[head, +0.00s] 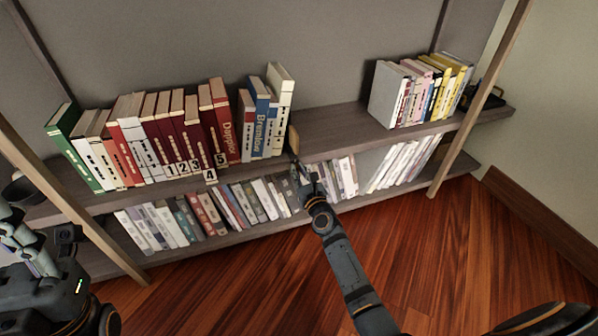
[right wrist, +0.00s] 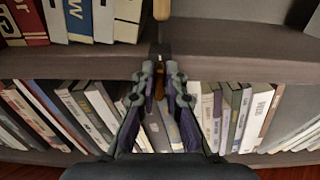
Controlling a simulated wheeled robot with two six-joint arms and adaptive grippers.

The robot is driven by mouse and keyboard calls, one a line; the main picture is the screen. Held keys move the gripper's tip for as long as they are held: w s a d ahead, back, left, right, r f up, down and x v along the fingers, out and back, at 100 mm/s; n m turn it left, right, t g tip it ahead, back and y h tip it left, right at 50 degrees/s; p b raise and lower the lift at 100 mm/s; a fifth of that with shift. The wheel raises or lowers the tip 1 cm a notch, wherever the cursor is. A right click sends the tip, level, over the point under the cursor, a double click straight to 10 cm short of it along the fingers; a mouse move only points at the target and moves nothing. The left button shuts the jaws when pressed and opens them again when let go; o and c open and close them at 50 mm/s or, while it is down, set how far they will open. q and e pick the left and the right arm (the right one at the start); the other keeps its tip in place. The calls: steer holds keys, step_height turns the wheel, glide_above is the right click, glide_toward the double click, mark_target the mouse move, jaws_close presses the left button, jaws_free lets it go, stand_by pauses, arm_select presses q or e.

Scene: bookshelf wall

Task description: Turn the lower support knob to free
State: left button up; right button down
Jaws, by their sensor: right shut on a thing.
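The lower support knob (right wrist: 159,84) is a small dark and orange-brown piece at the front edge of the upper book shelf, between my right fingertips in the right wrist view. My right gripper (right wrist: 161,88) is shut on it, with a finger on each side. In the head view my right gripper (head: 303,178) reaches this shelf edge just right of the books, and its fingers hide most of the knob. A wooden upright piece (head: 293,140) stands above the knob. My left gripper (head: 22,238) is at the left edge, partly cut off, its jaws unclear.
The upper shelf (head: 335,122) has a bare stretch right of the wooden piece, then a group of upright books (head: 415,92). Red, white and blue books (head: 180,130) stand at left, some with number tags. The lower row of books (head: 215,208) sits behind and below my right gripper.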

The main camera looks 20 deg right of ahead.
steer(key=shift+a+f+n+b, duration=0.15)
steer(key=shift+n+b, duration=0.15)
steer(key=shift+n, duration=2.65)
steer(key=shift+a+n+b, duration=0.2)
steer(key=shift+n+b, duration=0.05)
steer(key=shift+n, duration=2.75)
steer(key=shift+a+f+n+b, duration=0.15)
steer(key=shift+n+b, duration=0.15)
steer(key=shift+n, duration=2.65)
steer(key=c, duration=1.6)
jaws_free()
steer(key=shift+c, duration=0.2)
steer(key=shift+o, duration=1)
steer(key=shift+w+a+f, duration=0.1)
steer(key=shift+f, duration=0.1)
